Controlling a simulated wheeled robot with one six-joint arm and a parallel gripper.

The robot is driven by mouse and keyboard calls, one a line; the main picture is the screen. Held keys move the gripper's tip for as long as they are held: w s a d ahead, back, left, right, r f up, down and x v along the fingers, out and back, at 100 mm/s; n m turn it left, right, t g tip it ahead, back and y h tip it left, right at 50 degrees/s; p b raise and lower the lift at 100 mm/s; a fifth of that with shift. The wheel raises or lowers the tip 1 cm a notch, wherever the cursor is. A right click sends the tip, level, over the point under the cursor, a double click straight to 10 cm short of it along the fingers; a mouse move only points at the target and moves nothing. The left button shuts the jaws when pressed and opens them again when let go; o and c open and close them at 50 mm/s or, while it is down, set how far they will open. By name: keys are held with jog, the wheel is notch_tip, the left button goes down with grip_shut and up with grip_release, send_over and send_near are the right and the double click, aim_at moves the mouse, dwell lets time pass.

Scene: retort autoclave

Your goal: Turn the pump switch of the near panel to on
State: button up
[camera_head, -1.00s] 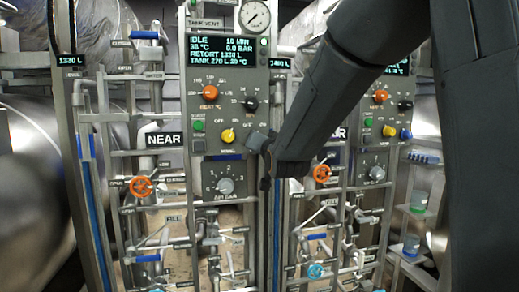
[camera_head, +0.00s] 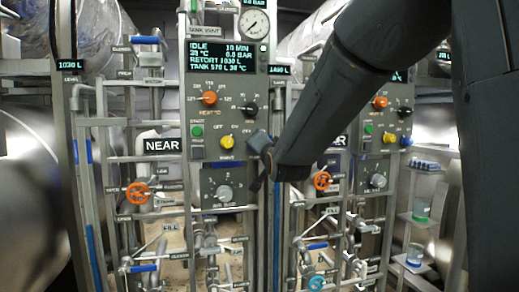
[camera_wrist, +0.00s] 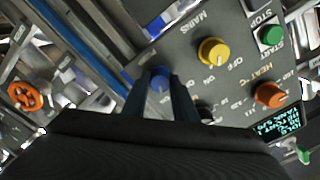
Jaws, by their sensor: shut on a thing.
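The near panel (camera_head: 203,110) stands left of centre in the head view, with the NEAR sign beside it. The blue pump switch (camera_wrist: 160,77) is in the wrist view, by a label that seems to read PUMP. My gripper (camera_wrist: 168,82) is shut on this switch, one finger on each side. In the head view my gripper (camera_head: 259,158) is at the panel's right edge and hides the switch. Which way the switch points cannot be told. The yellow mains switch (camera_wrist: 213,52) sits close by, apart from the fingers.
An orange heat knob (camera_head: 209,98), a black knob (camera_head: 249,109) and a green start button (camera_head: 197,131) are on the same panel. Pipes and orange valve wheels (camera_head: 138,193) stand below and beside it. A similar panel (camera_head: 400,95) is to the right, partly behind my arm.

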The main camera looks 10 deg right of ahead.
jog(key=o, duration=1)
jog(key=shift+o, duration=0.2)
jog(key=shift+s, duration=0.1)
jog(key=s+b, duration=0.1)
jog(key=s, duration=0.6)
jog(key=shift+s+b, duration=0.35)
jog(key=shift+b, duration=0.05)
jog(key=shift+f, duration=0.1)
